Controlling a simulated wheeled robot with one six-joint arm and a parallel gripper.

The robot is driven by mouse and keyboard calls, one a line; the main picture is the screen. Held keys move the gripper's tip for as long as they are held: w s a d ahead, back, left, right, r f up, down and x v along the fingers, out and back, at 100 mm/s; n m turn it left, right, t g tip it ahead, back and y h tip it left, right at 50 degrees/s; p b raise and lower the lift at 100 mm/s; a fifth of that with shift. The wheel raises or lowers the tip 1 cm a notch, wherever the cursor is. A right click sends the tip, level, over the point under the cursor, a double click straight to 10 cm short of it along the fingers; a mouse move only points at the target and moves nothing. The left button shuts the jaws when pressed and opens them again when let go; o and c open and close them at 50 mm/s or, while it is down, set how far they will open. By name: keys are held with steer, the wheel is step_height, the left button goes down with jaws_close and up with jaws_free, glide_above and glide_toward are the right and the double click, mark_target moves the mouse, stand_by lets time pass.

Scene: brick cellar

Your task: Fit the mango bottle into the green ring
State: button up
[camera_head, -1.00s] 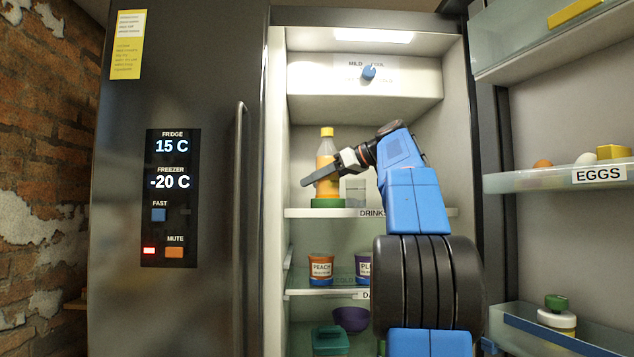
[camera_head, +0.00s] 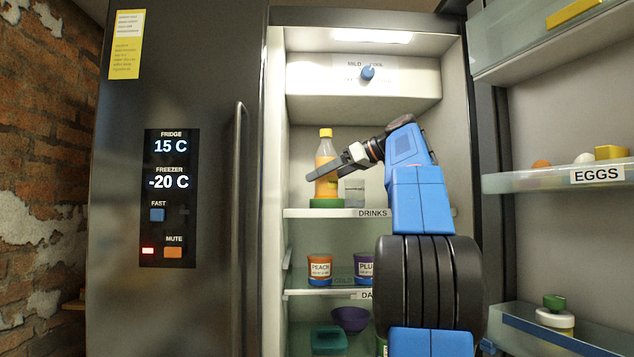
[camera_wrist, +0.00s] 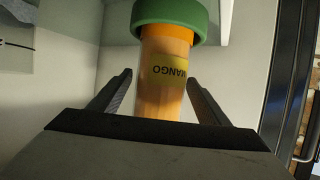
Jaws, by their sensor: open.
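The mango bottle (camera_head: 326,155), orange with a yellow cap, stands upright with its base at the green ring (camera_head: 326,203) on the drinks shelf. In the wrist view, upside down, the bottle (camera_wrist: 165,92) with its MANGO label meets the green ring (camera_wrist: 172,14), which surrounds its lower end. My gripper (camera_head: 312,177) is in front of the bottle. In the wrist view its open fingers (camera_wrist: 160,77) lie on either side of the bottle, with gaps visible. The inside of the ring is hidden.
A clear container (camera_head: 354,191) stands right of the bottle on the drinks shelf (camera_head: 400,212). The shelf below holds peach (camera_head: 320,269) and plum (camera_head: 364,267) tubs. The open fridge door with its egg rack (camera_head: 540,182) is at the right.

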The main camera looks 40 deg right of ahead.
steer(key=v, duration=0.9)
stand_by(0.4)
